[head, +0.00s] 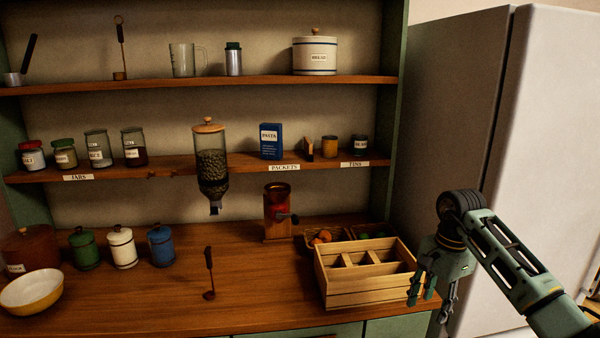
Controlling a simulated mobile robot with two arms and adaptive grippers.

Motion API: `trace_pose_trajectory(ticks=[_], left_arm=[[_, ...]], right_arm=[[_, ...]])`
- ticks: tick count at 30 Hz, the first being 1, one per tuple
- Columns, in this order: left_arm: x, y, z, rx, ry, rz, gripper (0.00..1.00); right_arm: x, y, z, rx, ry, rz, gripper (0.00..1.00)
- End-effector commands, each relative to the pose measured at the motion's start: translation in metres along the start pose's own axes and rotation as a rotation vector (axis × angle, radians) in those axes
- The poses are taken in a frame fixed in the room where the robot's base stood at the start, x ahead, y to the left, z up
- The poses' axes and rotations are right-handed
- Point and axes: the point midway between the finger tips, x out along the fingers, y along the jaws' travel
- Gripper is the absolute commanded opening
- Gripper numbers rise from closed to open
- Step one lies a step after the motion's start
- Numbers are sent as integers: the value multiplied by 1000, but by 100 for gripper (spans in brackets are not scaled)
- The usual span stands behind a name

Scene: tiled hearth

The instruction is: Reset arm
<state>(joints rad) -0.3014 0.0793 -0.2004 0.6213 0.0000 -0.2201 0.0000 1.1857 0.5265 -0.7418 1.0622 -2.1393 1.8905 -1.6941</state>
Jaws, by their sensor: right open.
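My right gripper (431,289) is at the lower right, at the end of a green and black arm. It points down with its fingers apart and nothing shows between them. It is just in front of the right end of a wooden divided crate (345,293) and overlaps it in the picture. I cannot tell whether they touch. My left gripper is not in the head view.
A bean dispenser (212,165) hangs above. A fridge (480,120) stands right. The counter's front middle is fairly clear.

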Motion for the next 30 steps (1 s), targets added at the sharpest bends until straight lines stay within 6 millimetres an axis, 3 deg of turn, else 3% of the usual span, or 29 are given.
trace_pose_trajectory(ticks=[11,17,20,23,26,27,30], left_arm=[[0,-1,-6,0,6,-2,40],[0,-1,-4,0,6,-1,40],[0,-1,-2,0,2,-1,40],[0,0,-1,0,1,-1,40],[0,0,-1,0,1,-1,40],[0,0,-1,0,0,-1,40],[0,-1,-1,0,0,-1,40]], right_arm=[[60,-23,55,125,-245,-81,43],[111,-43,116,335,-534,-135,43],[147,-56,160,589,-794,-144,43],[186,-68,192,1021,-1126,-108,43],[237,-67,189,1562,-1419,-17,43],[265,-58,180,1799,-1512,32,43],[327,-25,156,2277,-1647,133,43]])
